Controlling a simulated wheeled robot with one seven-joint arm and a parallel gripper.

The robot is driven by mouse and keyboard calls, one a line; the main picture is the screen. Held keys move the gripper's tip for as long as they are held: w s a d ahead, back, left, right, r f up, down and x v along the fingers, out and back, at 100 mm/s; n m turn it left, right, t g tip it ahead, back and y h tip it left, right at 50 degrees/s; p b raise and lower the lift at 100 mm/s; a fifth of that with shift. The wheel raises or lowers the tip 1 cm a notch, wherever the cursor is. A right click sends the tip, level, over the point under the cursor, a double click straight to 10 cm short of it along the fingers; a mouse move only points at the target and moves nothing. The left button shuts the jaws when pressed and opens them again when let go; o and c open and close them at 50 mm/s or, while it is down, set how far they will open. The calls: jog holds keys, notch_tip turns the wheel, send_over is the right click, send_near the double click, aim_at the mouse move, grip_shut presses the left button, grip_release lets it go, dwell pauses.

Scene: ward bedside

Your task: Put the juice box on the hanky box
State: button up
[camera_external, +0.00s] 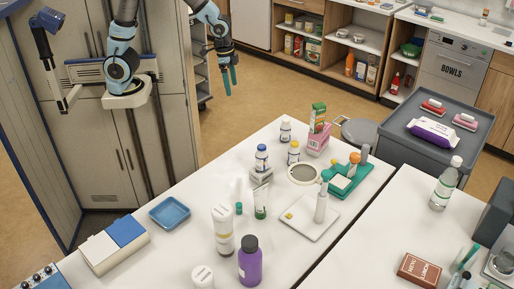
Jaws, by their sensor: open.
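A small green and orange carton, which looks like the juice box (318,117), stands upright at the far end of the white table. Its lower end meets the top of a pink box (317,146), which looks like the hanky box. The carton appears to rest on it, though the exact contact is too small to tell. My gripper (228,82) hangs with its teal fingers pointing down, beyond the table's far left edge. It is open and empty, well apart from both boxes.
A purple bottle (250,262) and blue tray (170,212) are nearer. A grey cart (462,152) stands right. The floor around my gripper is clear.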

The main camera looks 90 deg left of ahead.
jog(key=s+a+f+n+b, duration=0.1)
jog(key=s+f, duration=0.3)
jog(key=s, duration=0.7)
jog(key=shift+s+a+f+n+b, duration=0.2)
jog(key=shift+s+n+b, duration=0.1)
jog(key=shift+b, duration=0.1)
